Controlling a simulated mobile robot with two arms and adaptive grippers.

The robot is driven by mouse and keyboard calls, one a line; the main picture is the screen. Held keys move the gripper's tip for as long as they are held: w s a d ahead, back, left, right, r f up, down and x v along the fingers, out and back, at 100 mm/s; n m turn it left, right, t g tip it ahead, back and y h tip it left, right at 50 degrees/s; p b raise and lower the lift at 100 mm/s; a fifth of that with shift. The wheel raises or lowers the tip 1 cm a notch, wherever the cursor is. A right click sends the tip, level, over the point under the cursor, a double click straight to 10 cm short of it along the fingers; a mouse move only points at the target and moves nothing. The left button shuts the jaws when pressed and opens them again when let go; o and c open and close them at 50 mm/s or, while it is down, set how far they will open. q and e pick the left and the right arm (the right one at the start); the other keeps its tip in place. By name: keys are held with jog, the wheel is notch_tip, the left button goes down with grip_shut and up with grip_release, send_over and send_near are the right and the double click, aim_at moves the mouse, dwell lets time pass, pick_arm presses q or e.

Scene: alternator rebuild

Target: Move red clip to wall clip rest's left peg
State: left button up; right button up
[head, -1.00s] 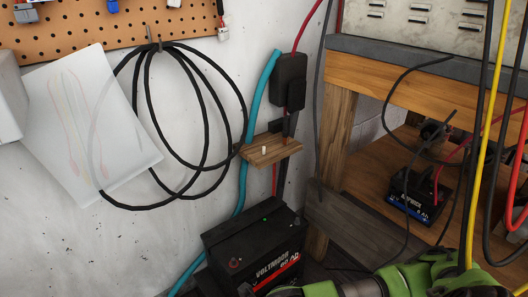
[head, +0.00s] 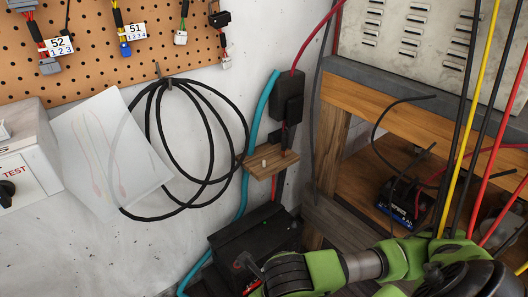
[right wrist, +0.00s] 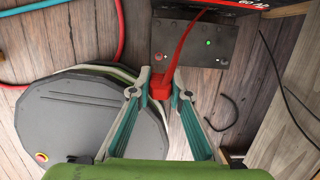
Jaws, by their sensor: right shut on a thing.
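The red clip (right wrist: 160,84) is between the fingertips of my right gripper (right wrist: 161,80), which is shut on it in the right wrist view. A red cable (right wrist: 186,36) runs from the clip. The clip is beside a battery terminal; whether they touch is unclear. In the head view my right arm reaches in at the bottom, over the battery; I cannot make out its fingertips or the clip there. The wall clip rest (head: 276,165) is a small wooden shelf, with a bare pale left peg (head: 264,162). My left gripper is not in view.
The black battery (head: 232,240) stands on the floor below the rest; it also shows in the right wrist view (right wrist: 205,58). A teal hose (head: 251,145) and looped black cable (head: 160,150) hang by the rest. A wooden bench (head: 333,150) stands right of it.

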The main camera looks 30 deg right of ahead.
notch_tip(320, 180, up, 18)
jog(key=p, duration=1.3)
notch_tip(320, 180, up, 11)
jog(key=m+h+p, duration=0.1)
jog(key=m+p, duration=0.3)
jog(key=m, duration=0.2)
send_over(264, 161)
jog(key=x, duration=0.1)
jog(key=b+x, duration=0.1)
jog(key=x, duration=0.1)
jog(key=s+b+x, duration=0.1)
jog(key=shift+w+f, duration=0.15)
jog(key=shift+f, duration=0.65)
jog(key=shift+f, duration=0.1)
jog(key=shift+s+b+x, duration=0.2)
jog(key=shift+b+x, duration=0.65)
jog(key=shift+x, duration=0.25)
jog(key=shift+a, duration=0.1)
